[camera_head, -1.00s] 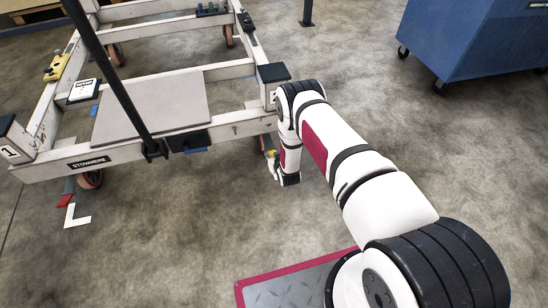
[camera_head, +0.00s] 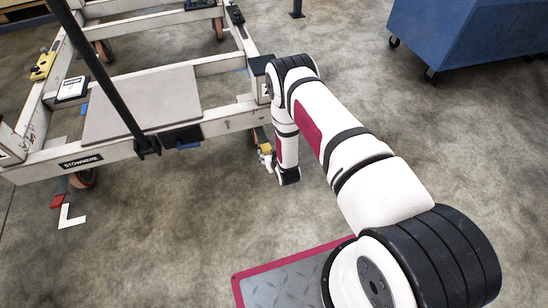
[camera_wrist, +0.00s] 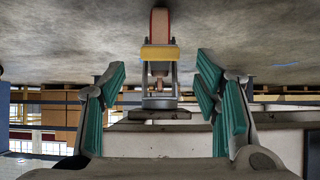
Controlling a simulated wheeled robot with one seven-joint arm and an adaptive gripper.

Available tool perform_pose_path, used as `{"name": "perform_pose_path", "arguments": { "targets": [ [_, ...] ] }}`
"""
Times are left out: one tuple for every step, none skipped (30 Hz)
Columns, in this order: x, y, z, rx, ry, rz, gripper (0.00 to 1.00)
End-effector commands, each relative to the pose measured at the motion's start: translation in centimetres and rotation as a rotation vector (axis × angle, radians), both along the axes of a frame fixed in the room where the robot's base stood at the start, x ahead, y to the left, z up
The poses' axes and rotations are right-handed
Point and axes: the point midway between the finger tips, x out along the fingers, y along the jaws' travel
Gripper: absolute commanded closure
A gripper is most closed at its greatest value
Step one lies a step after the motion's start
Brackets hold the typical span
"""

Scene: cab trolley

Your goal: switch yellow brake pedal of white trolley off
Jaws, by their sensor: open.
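The white trolley (camera_head: 110,155) fills the upper left of the head view. Its yellow brake pedal (camera_head: 265,148) shows as a small patch low under the near right corner, beside my wrist. In the wrist view, the yellow pedal (camera_wrist: 159,52) appears on a caster wheel (camera_wrist: 160,22), centred ahead of my gripper (camera_wrist: 160,76). The picture is upside down, with floor at the top. My teal-padded fingers are spread apart, one on each side of the pedal's line, with nothing between them. They seem apart from the pedal; the exact distance is unclear.
The trolley's frame (camera_wrist: 270,142) spans the lower wrist view, close to my fingers. A blue cabinet on wheels (camera_head: 465,38) stands at upper right. Another caster (camera_head: 83,178) with a red pedal (camera_head: 57,201) is at the trolley's left. Floor right of my arm is clear.

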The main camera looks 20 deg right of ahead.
Motion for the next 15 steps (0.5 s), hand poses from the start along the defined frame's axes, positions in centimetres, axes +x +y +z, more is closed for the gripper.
{"name": "perform_pose_path", "arguments": {
  "targets": [
    [-0.8,0.0,0.7,0.0,0.001,0.0,0.43],
    [-1.2,0.0,1.0,0.0,0.002,0.0,0.43],
    [-1.8,0.0,1.4,0.0,0.002,0.0,0.43],
    [-2.2,0.0,1.7,0.0,0.002,0.0,0.43],
    [-2.6,0.0,2.0,0.0,0.0,0.0,0.43],
    [-3.1,0.0,2.3,0.0,0.002,0.0,0.43],
    [-3.4,0.0,2.6,0.0,0.001,0.0,0.43],
    [-3.7,0.0,2.8,0.0,0.001,0.0,0.43],
    [-4.1,0.0,3.1,0.0,0.001,0.0,0.43],
    [-4.3,0.0,3.3,0.0,0.001,0.0,0.43],
    [-4.5,0.0,3.4,0.0,-0.001,0.0,0.43],
    [-4.7,0.0,3.6,0.0,0.0,0.0,0.43],
    [-4.9,0.0,3.7,0.0,0.001,0.0,0.43],
    [-5.0,0.0,3.7,0.0,0.001,0.0,0.43],
    [-5.1,0.0,3.8,0.0,0.0,0.0,0.43]
  ]
}}
